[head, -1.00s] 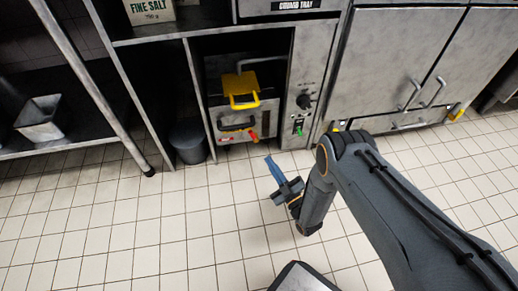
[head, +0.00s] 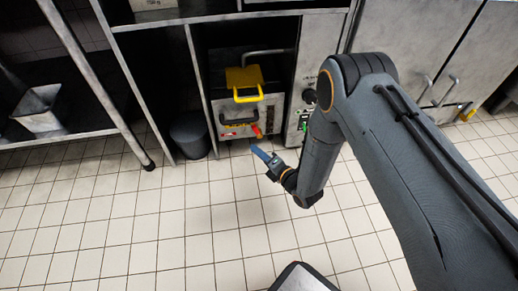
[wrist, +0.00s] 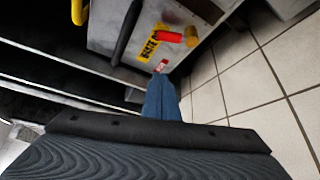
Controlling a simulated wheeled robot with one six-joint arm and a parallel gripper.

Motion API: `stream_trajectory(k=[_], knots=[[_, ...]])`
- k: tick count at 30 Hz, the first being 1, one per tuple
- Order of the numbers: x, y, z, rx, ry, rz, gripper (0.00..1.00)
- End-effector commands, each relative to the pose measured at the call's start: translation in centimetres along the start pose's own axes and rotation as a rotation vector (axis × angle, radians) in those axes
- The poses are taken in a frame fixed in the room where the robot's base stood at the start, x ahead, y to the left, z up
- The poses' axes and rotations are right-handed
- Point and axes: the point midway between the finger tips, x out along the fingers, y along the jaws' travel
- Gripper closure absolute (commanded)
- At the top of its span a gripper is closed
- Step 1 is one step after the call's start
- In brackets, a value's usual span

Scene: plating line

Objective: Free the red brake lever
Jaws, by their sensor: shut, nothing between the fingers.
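The red brake lever (head: 257,131) sticks out from the lower front of a grey metal unit in the open bay. In the wrist view it shows as a red cylinder (wrist: 169,37) beside an orange round part (wrist: 191,37) and a yellow label (wrist: 152,44). My gripper (head: 256,151) is shut and empty, its blue fingers just below the lever and apart from it. In the wrist view the shut fingers (wrist: 161,90) point toward the unit, below the lever. A small red and white tag (wrist: 161,66) shows just beyond the fingertips.
A yellow handle (head: 244,83) and a black handle (head: 238,119) are on the same unit. A panel with a black knob (head: 309,96) stands to the right. A dark bin (head: 190,136) stands left. The tiled floor (head: 170,225) in front is clear.

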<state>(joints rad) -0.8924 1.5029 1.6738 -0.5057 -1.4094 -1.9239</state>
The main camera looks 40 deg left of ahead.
Motion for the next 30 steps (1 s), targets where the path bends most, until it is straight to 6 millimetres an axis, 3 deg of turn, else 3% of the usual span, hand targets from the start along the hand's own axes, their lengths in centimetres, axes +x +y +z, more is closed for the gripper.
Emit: stream_trajectory(k=[12,19,30], knots=[[8.2,-0.2,-0.1,0.001,0.000,0.003,1.00],[7.0,-0.2,3.1,0.003,-0.003,0.001,1.00],[6.6,0.0,3.8,0.003,-0.001,0.001,1.00]])
